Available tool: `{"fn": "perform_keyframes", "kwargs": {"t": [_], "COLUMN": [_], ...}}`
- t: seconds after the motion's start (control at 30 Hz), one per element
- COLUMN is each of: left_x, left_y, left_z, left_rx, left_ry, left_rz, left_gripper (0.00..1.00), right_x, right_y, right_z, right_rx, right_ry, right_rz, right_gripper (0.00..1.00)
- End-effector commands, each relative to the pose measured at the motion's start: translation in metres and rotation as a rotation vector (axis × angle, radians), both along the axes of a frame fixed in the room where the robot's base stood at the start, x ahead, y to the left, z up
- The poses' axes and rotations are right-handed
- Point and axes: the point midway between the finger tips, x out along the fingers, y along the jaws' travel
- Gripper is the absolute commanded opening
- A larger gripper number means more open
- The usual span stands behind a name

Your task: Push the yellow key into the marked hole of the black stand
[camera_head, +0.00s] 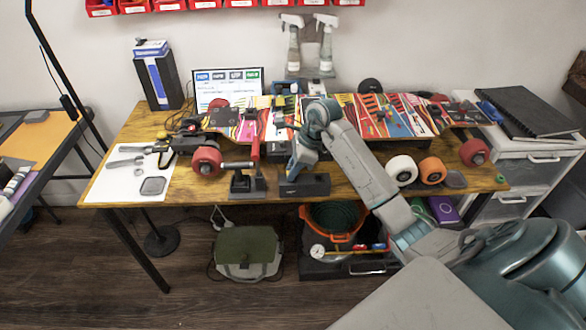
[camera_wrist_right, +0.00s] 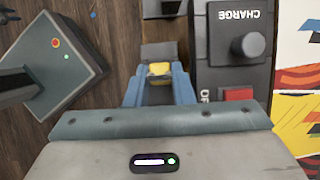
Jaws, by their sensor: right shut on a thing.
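My right gripper (camera_head: 292,174) is low over the front edge of the wooden table, at a low black block (camera_head: 312,187) that looks like the black stand. In the right wrist view its blue fingers (camera_wrist_right: 160,75) are shut on the yellow key (camera_wrist_right: 160,69), whose yellow top shows between the fingertips. A dark grey surface of the stand (camera_wrist_right: 158,50) shows just past the fingertips. The marked hole is hidden, and I cannot tell whether the key is in it. In the head view the key cannot be made out. My left gripper is not in view.
A black holder (camera_head: 247,184) with a red-handled tool stands left of the block. A box marked CHARGE (camera_wrist_right: 232,45) with a knob and red switch is close beside the fingers. A colourful skateboard deck (camera_head: 370,113) lies behind. A white mat (camera_head: 125,182) with tools lies left.

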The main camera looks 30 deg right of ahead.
Motion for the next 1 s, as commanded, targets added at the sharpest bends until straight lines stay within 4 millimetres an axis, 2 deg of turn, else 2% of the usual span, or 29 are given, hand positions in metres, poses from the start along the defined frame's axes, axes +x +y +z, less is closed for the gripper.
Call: {"fn": "perform_keyframes", "kwargs": {"t": [1.0], "left_x": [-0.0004], "left_y": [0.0], "left_z": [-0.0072], "left_rx": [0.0], "left_ry": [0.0], "left_rz": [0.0], "left_gripper": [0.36], "right_x": [0.0], "right_y": [0.0], "right_z": [-0.0068], "right_rx": [0.0], "right_ry": [0.0], "right_rz": [0.0], "right_gripper": [0.0]}}
